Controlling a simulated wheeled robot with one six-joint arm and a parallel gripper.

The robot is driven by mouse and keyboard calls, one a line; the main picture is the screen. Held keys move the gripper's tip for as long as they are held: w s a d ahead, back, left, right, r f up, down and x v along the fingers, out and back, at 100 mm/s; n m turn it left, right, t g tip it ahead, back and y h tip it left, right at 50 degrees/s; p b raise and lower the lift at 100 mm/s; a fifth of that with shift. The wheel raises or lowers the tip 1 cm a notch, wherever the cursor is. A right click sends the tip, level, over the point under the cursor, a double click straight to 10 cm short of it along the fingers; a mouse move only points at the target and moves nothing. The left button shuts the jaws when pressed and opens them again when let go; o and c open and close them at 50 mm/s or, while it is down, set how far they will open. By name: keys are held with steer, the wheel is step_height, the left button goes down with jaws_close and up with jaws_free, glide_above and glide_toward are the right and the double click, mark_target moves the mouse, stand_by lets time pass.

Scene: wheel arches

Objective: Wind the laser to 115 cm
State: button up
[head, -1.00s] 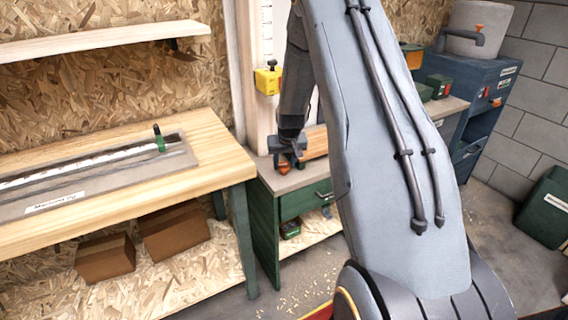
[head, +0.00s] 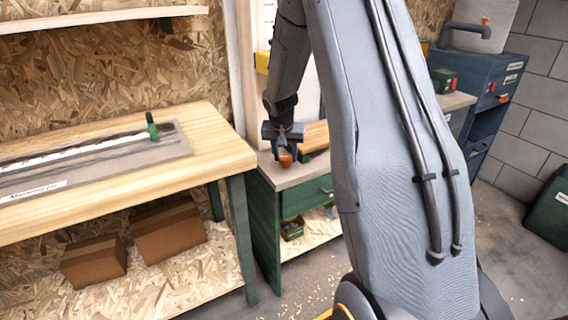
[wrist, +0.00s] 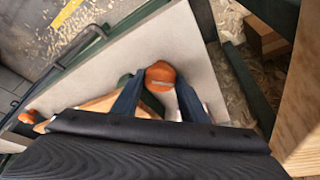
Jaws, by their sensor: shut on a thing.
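My gripper (head: 284,152) points down over the grey-topped bench between the wooden bench and the blue cabinet. It is shut on an orange knob (head: 285,160). In the wrist view the knob (wrist: 160,74) sits between the two dark blue fingers. What the knob is attached to is hidden. The yellow laser block (head: 262,62) is on the upright post (head: 247,85) behind my arm, and only its left part shows. A strip of the white scale (head: 270,18) shows above it. Its numbers are unreadable, and my arm covers most of it.
A wooden workbench (head: 225,150) on the left carries a long grey board (head: 110,175) with a green clamp (head: 152,128). A wood block (head: 313,137) lies close behind my gripper. A blue cabinet (head: 490,105) and green bin (head: 548,210) stand right. Some floor is free.

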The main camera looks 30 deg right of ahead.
steer(key=m+b, duration=0.2)
steer(key=b, duration=0.1)
steer(key=m+g+h+b, duration=0.1)
steer(key=b, duration=0.3)
steer(key=shift+w+a+f+m, duration=0.15)
steer(key=shift+w+m, duration=0.05)
steer(key=shift+m, duration=0.2)
steer(key=m+g+b, duration=0.1)
steer(key=m+b, duration=0.2)
steer(key=shift+w+h+b, duration=0.15)
steer(key=shift+h+b, duration=0.15)
steer(key=m+g+b, duration=0.1)
steer(key=m+g, duration=0.1)
steer(key=m, duration=0.2)
steer(key=shift+w+m+b, duration=0.15)
steer(key=shift+m+b, duration=0.15)
steer(key=shift+m, duration=0.1)
steer(key=shift+w+m+g, duration=0.15)
steer(key=shift+m+g, duration=0.65)
steer(key=shift+m, duration=1.4)
steer(key=shift+r, duration=0.2)
steer(key=o, duration=0.8)
